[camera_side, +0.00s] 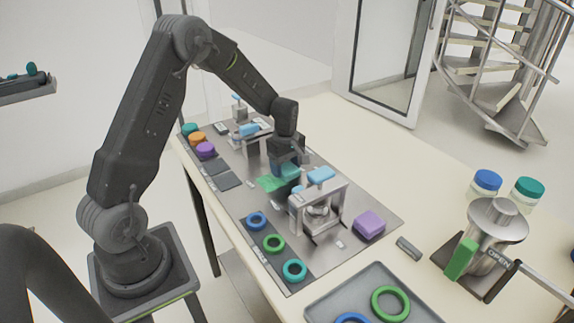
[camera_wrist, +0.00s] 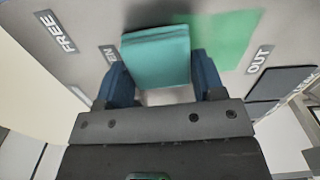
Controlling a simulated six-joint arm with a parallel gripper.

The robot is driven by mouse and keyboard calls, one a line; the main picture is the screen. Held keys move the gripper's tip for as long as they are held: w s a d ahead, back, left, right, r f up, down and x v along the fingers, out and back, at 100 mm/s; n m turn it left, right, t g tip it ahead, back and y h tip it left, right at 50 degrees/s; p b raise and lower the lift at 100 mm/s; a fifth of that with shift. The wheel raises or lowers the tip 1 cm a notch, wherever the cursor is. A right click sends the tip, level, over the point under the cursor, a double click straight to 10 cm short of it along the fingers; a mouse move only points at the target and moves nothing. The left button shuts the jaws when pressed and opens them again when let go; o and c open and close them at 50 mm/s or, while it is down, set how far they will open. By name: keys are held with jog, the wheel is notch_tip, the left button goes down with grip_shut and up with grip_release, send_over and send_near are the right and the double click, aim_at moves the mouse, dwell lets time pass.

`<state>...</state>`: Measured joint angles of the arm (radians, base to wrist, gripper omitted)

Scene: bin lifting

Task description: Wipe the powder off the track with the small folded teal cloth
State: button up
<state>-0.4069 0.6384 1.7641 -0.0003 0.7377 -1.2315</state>
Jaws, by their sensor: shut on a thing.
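My gripper (camera_wrist: 157,85) is shut on the small folded teal cloth (camera_wrist: 156,55), which sits between its two blue fingers in the wrist view. In the side view the cloth (camera_side: 289,173) is under my gripper (camera_side: 285,168), low over the middle of the grey work plate. A bright green patch (camera_wrist: 222,35) lies on the plate right beside the cloth; it also shows in the side view (camera_side: 268,183). I see no separate powder grains. Whether the cloth touches the plate I cannot tell.
A metal frame with a blue top (camera_side: 321,176) stands close to the right of my gripper, and a similar one (camera_side: 250,130) stands behind. A purple block (camera_side: 369,225), coloured rings (camera_side: 273,243) and a grey tray (camera_side: 330,299) are nearer the front. A metal pot (camera_side: 497,222) stands at right.

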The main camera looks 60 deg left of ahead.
aim_at(258, 185)
jog(key=shift+s, duration=4.7)
jog(key=shift+w, duration=5.4)
jog(key=shift+s+a, duration=0.1)
jog(key=shift+s, duration=5.1)
jog(key=shift+s+r, duration=0.1)
jog(key=shift+s, duration=0.05)
notch_tip(258, 185, up, 8)
